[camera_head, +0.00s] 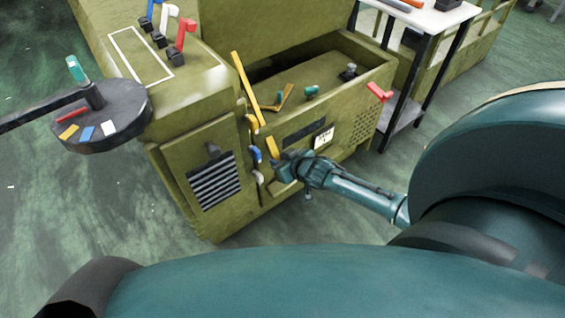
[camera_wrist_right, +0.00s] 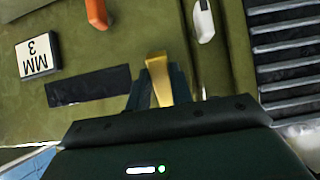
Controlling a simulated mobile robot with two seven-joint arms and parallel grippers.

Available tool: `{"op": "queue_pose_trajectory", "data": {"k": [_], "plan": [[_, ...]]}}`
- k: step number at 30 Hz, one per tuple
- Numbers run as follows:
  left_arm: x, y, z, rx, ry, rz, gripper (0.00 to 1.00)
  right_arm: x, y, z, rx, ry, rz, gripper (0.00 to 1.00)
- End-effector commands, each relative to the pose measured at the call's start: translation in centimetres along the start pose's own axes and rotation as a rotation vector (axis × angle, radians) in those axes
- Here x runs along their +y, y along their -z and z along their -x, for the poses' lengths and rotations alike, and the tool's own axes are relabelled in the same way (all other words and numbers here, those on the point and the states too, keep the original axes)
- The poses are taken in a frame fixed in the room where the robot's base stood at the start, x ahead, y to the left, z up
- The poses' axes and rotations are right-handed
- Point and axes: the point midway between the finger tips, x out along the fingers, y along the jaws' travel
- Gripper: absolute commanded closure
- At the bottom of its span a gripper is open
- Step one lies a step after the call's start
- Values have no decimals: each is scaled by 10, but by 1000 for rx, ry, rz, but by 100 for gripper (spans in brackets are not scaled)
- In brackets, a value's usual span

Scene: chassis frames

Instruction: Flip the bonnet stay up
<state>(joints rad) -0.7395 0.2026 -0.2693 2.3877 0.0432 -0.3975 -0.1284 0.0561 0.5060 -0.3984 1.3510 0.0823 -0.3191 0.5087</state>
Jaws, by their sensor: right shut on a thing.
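My right gripper (camera_head: 283,165) is at the front of the olive chassis (camera_head: 225,135), shut on a yellow lever (camera_head: 272,147). In the right wrist view the yellow lever (camera_wrist_right: 158,78) stands between the two fingers, and its top end shows clear of them. A long thin yellow bar (camera_head: 247,88) leans upright at the left edge of the open bay, above the gripper. I cannot tell which yellow part is the bonnet stay. My left gripper is not in view.
Blue (camera_head: 255,153) and white (camera_head: 257,177) handles sit close left of the right gripper, beside a dark grille (camera_head: 215,182). A red handle (camera_head: 379,92) is on the bay's right side. A round dark tray (camera_head: 125,125) stands at left, and a white-topped table (camera_head: 430,18) behind right.

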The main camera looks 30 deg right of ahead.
Motion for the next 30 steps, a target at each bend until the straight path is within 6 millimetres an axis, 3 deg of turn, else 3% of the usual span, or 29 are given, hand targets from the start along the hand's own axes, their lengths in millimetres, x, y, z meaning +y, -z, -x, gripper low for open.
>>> {"op": "queue_pose_trajectory", "data": {"k": [5, 21, 22, 30], "plan": [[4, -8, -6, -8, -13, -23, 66, 0, -2, -5, 51, 1, -3, 100], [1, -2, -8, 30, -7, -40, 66, 0, 2, -7, 76, 0, 0, 100], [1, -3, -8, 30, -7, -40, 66, 0, 2, -7, 76, 0, 0, 76], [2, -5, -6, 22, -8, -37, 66, 0, 0, -6, 73, 0, 0, 56]]}}
